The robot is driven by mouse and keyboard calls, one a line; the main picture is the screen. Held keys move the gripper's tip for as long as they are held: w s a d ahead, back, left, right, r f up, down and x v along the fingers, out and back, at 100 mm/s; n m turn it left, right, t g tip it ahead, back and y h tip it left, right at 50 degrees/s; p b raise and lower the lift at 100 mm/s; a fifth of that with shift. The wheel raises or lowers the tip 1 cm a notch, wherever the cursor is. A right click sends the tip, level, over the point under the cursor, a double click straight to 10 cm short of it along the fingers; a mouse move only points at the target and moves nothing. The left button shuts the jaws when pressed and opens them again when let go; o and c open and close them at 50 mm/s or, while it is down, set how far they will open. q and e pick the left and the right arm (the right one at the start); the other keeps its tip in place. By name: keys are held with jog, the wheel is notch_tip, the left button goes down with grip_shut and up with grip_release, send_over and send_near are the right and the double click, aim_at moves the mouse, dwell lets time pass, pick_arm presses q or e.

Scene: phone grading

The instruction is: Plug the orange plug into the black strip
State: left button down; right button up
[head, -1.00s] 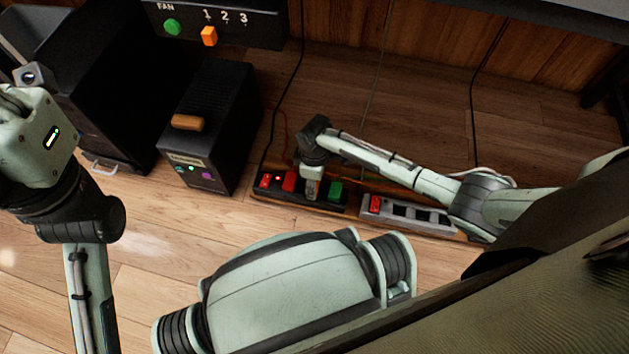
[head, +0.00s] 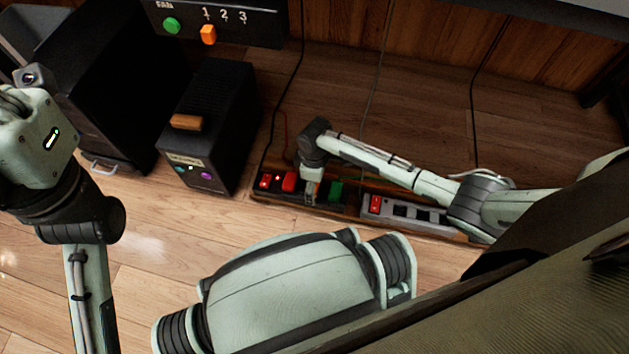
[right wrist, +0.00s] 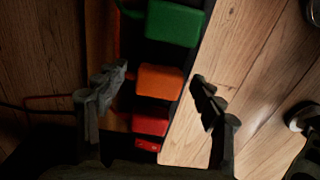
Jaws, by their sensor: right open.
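The black strip (head: 262,193) lies on the floor in the head view, with a red plug (head: 288,185) and a green plug (head: 336,189) on it. In the right wrist view the orange plug (right wrist: 160,82) sits on the strip between the green plug (right wrist: 174,23) and the red plug (right wrist: 150,124). I cannot tell how deep it is seated. My right gripper (right wrist: 158,79) is open, its fingers on either side of the orange plug with gaps. In the head view this gripper (head: 312,199) points down at the strip and hides the orange plug. My left gripper is out of view.
A grey-white strip (head: 430,217) with a red switch lies just right of the black strip. A black box with a wooden handle (head: 187,122) stands to the left. A fan panel (head: 265,27) is behind. Cables hang along the wooden wall. The floor in front is clear.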

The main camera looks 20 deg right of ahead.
notch_tip(320, 180, up, 12)
jog(key=shift+s, duration=0.15)
dwell(0.3)
